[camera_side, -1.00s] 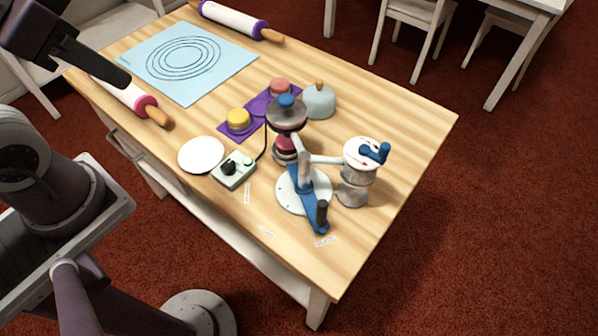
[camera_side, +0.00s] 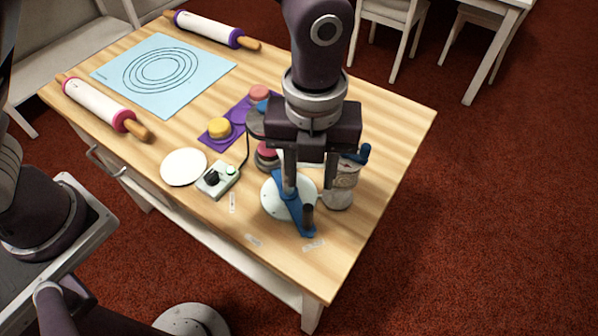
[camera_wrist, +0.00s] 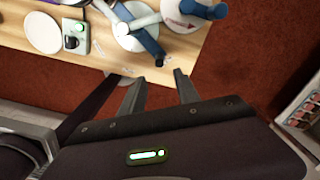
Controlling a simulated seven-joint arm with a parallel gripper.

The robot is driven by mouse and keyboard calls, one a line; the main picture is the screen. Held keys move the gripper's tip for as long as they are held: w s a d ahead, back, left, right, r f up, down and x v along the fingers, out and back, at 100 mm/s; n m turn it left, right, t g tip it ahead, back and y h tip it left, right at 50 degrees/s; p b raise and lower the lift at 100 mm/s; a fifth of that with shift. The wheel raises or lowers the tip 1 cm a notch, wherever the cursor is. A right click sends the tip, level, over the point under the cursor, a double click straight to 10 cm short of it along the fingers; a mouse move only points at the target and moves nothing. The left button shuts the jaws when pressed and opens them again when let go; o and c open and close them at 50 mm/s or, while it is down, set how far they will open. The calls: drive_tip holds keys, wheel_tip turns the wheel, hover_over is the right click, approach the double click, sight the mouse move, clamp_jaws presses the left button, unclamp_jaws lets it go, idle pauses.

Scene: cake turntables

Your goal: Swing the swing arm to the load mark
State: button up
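The blue swing arm (camera_side: 291,205) lies across a white round disc (camera_side: 271,198), with a dark upright handle (camera_side: 308,213) at its near end. It also shows in the wrist view (camera_wrist: 147,42). Small white labels lie on the table: one left of the disc (camera_side: 232,203), one in front (camera_side: 253,240), and one by the arm's handle end (camera_side: 313,245). Their text is too small to read, so I cannot tell which is the load mark. My gripper (camera_side: 311,187) points down above the disc, fingers apart and empty. In the wrist view, its fingers (camera_wrist: 150,80) are short of the handle.
A white drum with a blue crank (camera_side: 341,185) stands close right of the disc. A control box (camera_side: 217,178) and white plate (camera_side: 184,167) are left. The table's front edge is clear.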

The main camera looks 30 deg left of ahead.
sight(308, 207)
wheel_tip(308, 207, down, 10)
drive_tip(key=shift+a+r, duration=0.1)
drive_tip(key=shift+r, duration=0.25)
clamp_jaws()
drive_tip(key=shift+s+a, duration=0.95)
drive_tip(key=shift+s, duration=0.1)
drive_tip(key=shift+s+a, duration=0.35)
drive_tip(key=shift+a, duration=0.25)
drive_tip(key=shift+s+a, duration=0.35)
drive_tip(key=shift+a, duration=0.25)
